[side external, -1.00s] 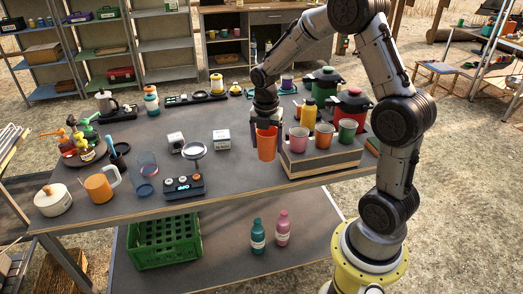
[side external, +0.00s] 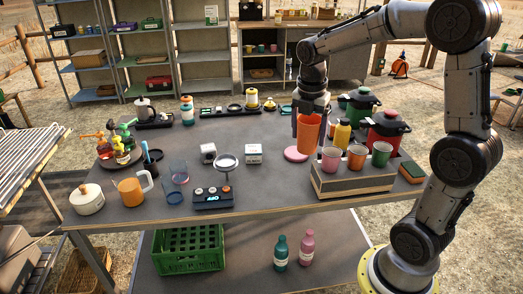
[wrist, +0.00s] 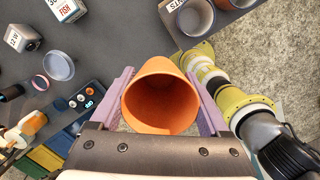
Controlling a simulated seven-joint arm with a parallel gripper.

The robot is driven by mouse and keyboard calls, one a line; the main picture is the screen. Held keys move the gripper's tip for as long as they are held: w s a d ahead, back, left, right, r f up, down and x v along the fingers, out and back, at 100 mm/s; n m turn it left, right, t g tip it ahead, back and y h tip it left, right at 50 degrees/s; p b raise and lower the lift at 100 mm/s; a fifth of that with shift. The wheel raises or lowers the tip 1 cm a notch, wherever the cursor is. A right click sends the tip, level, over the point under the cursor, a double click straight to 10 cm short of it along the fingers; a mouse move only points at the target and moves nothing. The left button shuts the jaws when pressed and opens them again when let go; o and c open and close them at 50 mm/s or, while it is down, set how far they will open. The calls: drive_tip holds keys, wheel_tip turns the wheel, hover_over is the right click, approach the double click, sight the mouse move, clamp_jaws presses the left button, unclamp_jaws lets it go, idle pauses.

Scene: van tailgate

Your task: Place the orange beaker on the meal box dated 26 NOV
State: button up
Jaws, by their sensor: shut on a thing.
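My gripper (side external: 309,118) is shut on the orange beaker (side external: 308,135) and holds it upright above the table, behind the left end of the cup rack. In the wrist view the beaker (wrist: 160,105) is between the two lilac fingers, its open top facing the camera. Two small white boxes stand mid-table to the left of my gripper: a left box (side external: 208,152) and a right box (side external: 254,154). In the wrist view, one box (wrist: 65,9) shows "30" and "FISH", the other box (wrist: 22,38) something like "22". I cannot read 26 NOV on either.
A pink disc (side external: 296,154) lies below the beaker. A rack (side external: 352,183) holding pink, orange and green cups stands to the right. A stand with a round top (side external: 227,161) rises from a control unit (side external: 213,198) in front of the boxes.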

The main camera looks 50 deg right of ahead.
drive_tip(key=w+d+r, duration=0.2)
drive_tip(key=w, duration=0.6)
hover_over(255, 147)
drive_tip(key=f, duration=1.2)
drive_tip(key=shift+s+a, duration=0.1)
drive_tip(key=shift+a, duration=0.25)
drive_tip(key=shift+f, duration=1.65)
drive_tip(key=shift+f, duration=0.1)
drive_tip(key=o, duration=1.2)
drive_tip(key=r, duration=0.4)
drive_tip(key=a+r, duration=0.1)
drive_tip(key=r, duration=0.7)
drive_tip(key=shift+a+r, duration=0.2)
drive_tip(key=shift+a, duration=0.1)
